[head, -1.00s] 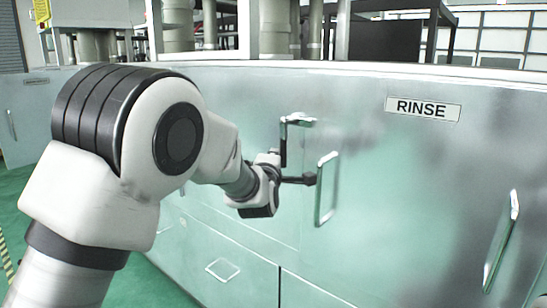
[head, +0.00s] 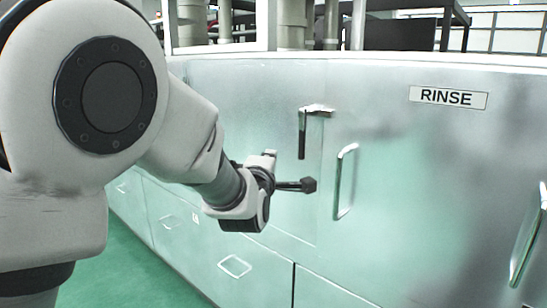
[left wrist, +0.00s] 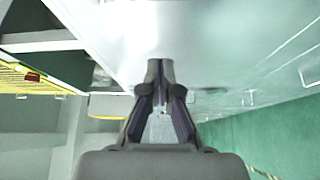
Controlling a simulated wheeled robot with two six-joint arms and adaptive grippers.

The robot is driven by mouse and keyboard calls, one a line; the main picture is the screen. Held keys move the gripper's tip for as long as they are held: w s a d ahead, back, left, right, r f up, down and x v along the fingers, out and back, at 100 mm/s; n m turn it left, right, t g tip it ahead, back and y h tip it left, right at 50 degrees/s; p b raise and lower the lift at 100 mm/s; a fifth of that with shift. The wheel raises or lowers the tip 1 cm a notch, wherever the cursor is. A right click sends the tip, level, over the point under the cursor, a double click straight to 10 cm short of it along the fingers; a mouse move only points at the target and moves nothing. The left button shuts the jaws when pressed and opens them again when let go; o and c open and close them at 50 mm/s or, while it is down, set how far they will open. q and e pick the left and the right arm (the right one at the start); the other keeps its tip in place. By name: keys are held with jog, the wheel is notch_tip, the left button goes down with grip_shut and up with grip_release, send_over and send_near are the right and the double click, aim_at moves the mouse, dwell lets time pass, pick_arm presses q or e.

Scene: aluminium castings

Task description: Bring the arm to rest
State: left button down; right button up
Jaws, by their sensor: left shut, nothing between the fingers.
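My left gripper (head: 309,185) is shut and empty at the end of my left arm, in front of the steel cabinet face. In the head view its dark tip shows just left of a vertical bar handle (head: 344,182), with a gap between them. It is below an L-shaped latch handle (head: 304,134). In the left wrist view the closed fingers (left wrist: 160,66) point up the picture, with nothing between them. My right gripper is in neither view.
The steel cabinet (head: 400,215) bears a RINSE label (head: 447,97). Another bar handle (head: 527,248) stands out at the right, and a drawer handle (head: 234,266) lies below the gripper. Green floor (head: 140,265) is clear at the lower left.

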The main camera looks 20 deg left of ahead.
pick_arm(q)
notch_tip(320, 180, down, 17)
jog(key=a+g+p, duration=0.1)
jog(key=g+p, duration=0.1)
jog(key=g, duration=0.2)
jog(key=s+a+f+m+g+h+p, duration=0.15)
jog(key=s+f, duration=0.35)
jog(key=f, duration=0.5)
jog(key=s+f+m+g+p, duration=0.1)
jog(key=s+f+g, duration=0.25)
jog(key=f, duration=0.75)
jog(key=s+f+m+g+p, duration=0.1)
jog(key=s+f+m+g, duration=0.2)
jog(key=s+f, duration=0.5)
jog(key=s+f+m+g, duration=0.2)
jog(key=s+f+g, duration=0.15)
jog(key=s, duration=0.85)
jog(key=s+d+f+m+g+h, duration=0.1)
jog(key=s+d+m+g+h, duration=0.1)
jog(key=s+m, duration=0.9)
jog(key=shift+s+f, duration=0.25)
jog(key=shift+s, duration=0.05)
